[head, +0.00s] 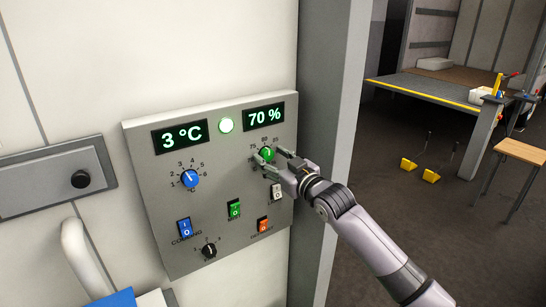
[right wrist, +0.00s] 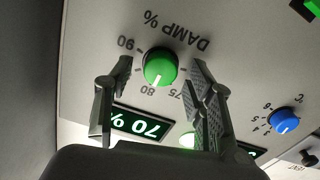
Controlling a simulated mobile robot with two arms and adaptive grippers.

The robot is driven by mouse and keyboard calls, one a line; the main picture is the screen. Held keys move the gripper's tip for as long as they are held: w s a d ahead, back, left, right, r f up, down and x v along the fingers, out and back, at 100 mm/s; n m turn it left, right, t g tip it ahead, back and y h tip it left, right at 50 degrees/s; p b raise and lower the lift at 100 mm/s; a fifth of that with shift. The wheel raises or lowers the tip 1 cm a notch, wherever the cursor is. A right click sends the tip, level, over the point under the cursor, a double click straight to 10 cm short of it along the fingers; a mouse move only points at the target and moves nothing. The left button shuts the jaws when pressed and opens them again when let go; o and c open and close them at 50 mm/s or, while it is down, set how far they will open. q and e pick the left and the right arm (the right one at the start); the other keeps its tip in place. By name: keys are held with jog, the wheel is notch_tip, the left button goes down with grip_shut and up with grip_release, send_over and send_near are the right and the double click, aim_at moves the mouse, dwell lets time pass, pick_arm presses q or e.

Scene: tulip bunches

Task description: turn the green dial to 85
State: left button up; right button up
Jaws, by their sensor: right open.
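The green dial (head: 266,154) is on the upper right of a grey control panel (head: 222,168), below a display (head: 264,116) reading 70 %. In the right wrist view the green dial (right wrist: 160,66) shows a pale pointer mark towards the printed 80. The scale is labelled DAMP %, with 75, 80 and 90 legible there. My right gripper (head: 269,157) is open at the dial, with one finger on each side. In the right wrist view there are gaps between the fingers and the knob. My left gripper is not in view.
A blue dial (head: 190,178) sits left under a 3 °C display (head: 180,136). Blue (head: 185,228), green (head: 234,209), white (head: 276,192) and orange (head: 263,225) switches and a black knob (head: 209,250) lie below. A grey post (head: 331,110) stands right of the panel.

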jog(key=shift+c, duration=0.2)
jog(key=c, duration=1.1)
jog(key=shift+c, duration=0.2)
jog(key=shift+m, duration=0.4)
jog(key=m+p, duration=0.1)
jog(key=m, duration=0.2)
jog(key=shift+m, duration=0.4)
jog(key=m+p, duration=0.1)
jog(key=m, duration=0.4)
jog(key=shift+p, duration=0.3)
